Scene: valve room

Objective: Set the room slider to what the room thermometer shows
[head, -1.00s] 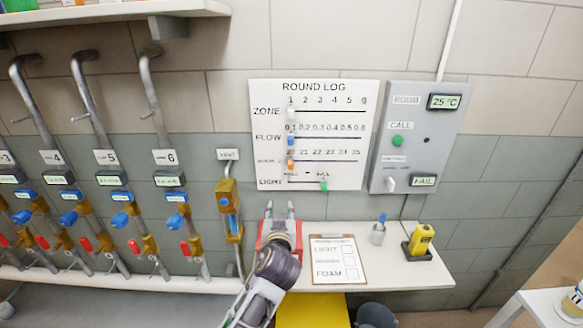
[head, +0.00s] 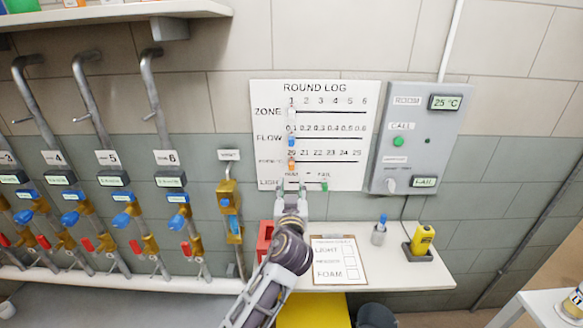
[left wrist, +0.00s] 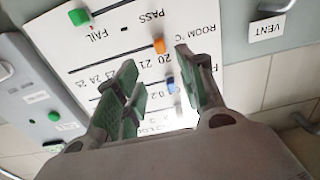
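The ROUND LOG board (head: 345,130) hangs on the wall with several slider rows. The orange room slider knob (head: 291,164) sits at the left end of its row, under 20; it also shows in the left wrist view (left wrist: 159,46). The room thermometer display (head: 445,102) on the grey panel reads 25 °C. My left gripper (head: 291,188) is just below the orange knob, in front of the board's lower edge. In the left wrist view its fingers (left wrist: 155,68) are apart and empty, with the orange knob beyond the gap. My right gripper is out of view.
A blue knob (head: 292,141) sits above the orange one, and a green knob (head: 324,186) is below right. A red holder (head: 264,240), clipboard (head: 340,260), cup (head: 379,234) and yellow device (head: 422,240) are on the shelf. Pipes with valves fill the left.

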